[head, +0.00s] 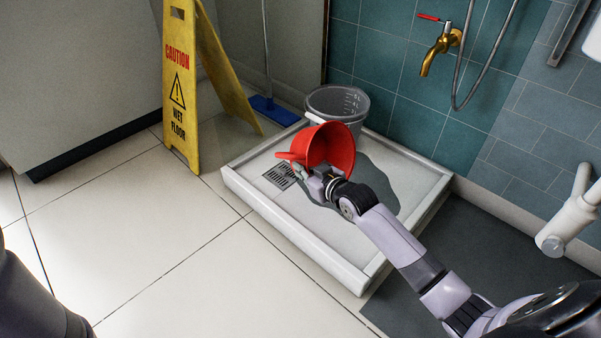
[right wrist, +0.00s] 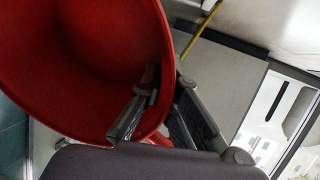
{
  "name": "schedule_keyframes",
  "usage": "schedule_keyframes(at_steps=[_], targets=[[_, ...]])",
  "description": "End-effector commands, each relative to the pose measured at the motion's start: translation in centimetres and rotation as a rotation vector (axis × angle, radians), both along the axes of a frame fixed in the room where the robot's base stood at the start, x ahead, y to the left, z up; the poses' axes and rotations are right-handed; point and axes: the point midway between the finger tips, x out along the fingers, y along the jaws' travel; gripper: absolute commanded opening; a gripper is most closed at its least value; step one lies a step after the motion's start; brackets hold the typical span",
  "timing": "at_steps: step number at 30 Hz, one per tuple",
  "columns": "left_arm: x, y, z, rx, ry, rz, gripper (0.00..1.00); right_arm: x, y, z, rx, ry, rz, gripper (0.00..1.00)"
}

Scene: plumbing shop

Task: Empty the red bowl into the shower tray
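The red bowl (head: 333,143) is tipped steeply on its side above the white shower tray (head: 300,248). My right gripper (head: 312,176) is shut on the bowl's rim. In the right wrist view the bowl (right wrist: 85,50) fills the left side, and my right gripper's fingers (right wrist: 155,118) hold the rim, one inside the bowl and one outside. No contents show in the visible part of its inside. A dark wet patch (head: 377,186) lies on the tray floor below and right of the bowl, near the drain grate (head: 279,177). My left gripper is out of view.
A grey bucket (head: 350,108) stands behind the bowl at the tray's back. A yellow wet floor sign (head: 182,100) and a blue floor brush (head: 274,111) are left of the tray. A brass tap (head: 436,52) is on the wall. The tiled floor in front is clear.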

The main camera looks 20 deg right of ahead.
Motion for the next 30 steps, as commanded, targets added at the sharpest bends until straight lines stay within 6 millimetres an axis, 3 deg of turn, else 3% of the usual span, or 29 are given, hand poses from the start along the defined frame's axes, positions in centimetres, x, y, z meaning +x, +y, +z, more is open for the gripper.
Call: schedule_keyframes(at_steps=[30], targets=[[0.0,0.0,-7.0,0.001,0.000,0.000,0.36,-2.7,-1.1,-0.9,0.134,-0.323,0.001,0.00]])
